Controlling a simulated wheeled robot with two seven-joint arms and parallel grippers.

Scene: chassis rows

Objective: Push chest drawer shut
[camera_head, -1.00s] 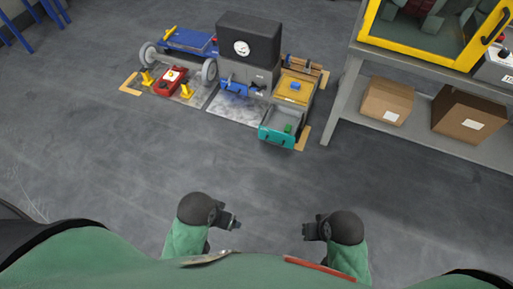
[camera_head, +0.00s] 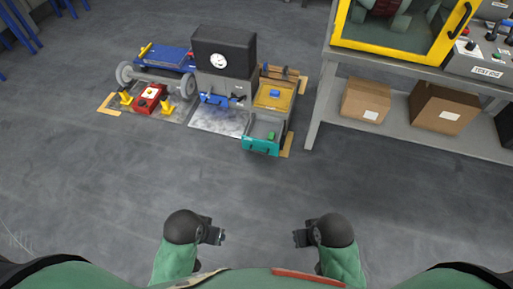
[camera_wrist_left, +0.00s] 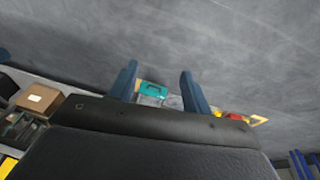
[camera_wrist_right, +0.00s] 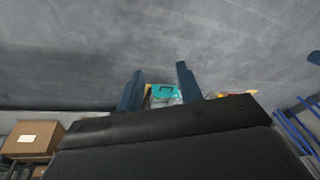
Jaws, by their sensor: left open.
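The chest (camera_head: 275,97) has a yellow top with a blue block on it and stands on the floor ahead, right of the black machine. Its drawer, with a teal front (camera_head: 262,147), is pulled out toward me, and a small green item (camera_head: 271,135) lies inside. The teal front also shows small between the fingers in the left wrist view (camera_wrist_left: 152,87) and the right wrist view (camera_wrist_right: 162,91). My left gripper (camera_head: 221,236) and right gripper (camera_head: 298,238) are open and empty, held close to my body, well short of the drawer and not touching it.
A black machine with a dial (camera_head: 223,50) stands left of the chest. Left of it are a blue wheeled cart (camera_head: 163,57) and a red device (camera_head: 149,98). A shelf bench (camera_head: 400,137) with cardboard boxes stands at right. Floor between me and the drawer is clear.

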